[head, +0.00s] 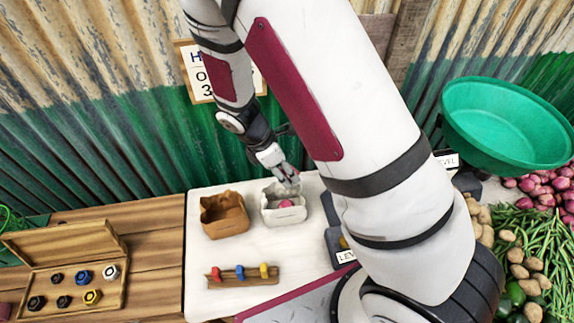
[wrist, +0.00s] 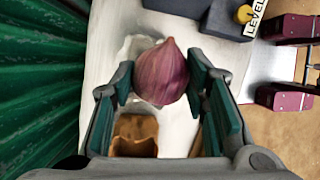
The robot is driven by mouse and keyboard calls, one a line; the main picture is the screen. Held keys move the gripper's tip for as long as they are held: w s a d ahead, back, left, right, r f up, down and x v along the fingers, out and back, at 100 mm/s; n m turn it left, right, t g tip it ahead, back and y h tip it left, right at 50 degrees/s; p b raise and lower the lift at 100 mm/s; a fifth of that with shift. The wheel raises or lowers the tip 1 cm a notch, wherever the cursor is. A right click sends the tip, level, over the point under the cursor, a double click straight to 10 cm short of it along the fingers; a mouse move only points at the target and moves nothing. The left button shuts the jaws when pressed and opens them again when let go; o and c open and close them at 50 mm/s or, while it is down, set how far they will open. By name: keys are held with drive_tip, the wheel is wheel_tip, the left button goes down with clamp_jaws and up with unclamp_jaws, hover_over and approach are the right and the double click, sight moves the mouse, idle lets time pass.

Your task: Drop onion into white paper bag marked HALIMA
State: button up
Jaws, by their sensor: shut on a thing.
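The purple onion (wrist: 162,74) sits between the finger pads of my gripper (wrist: 163,88) in the wrist view. The white paper bag (head: 284,216) stands open on the pale board, and my gripper (head: 289,180) is low over its mouth in the head view. A round pink thing (head: 286,203) shows at the bag's mouth; I cannot tell whether it is the held onion or another. In the wrist view the bag is largely hidden behind the onion. I cannot read a name on the bag.
A brown paper bag (head: 225,216) stands just left of the white one. A wooden rack (head: 243,276) with coloured pieces lies in front. A case of weights (head: 70,270) is at left. A green pan (head: 507,125) and vegetables are at right. A corrugated wall rises behind.

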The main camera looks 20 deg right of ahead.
drive_tip(key=shift+f+b, duration=1.05)
drive_tip(key=shift+f, duration=1.8)
drive_tip(key=o, duration=1.2)
drive_tip(key=shift+o, duration=0.2)
drive_tip(key=v, duration=1.2)
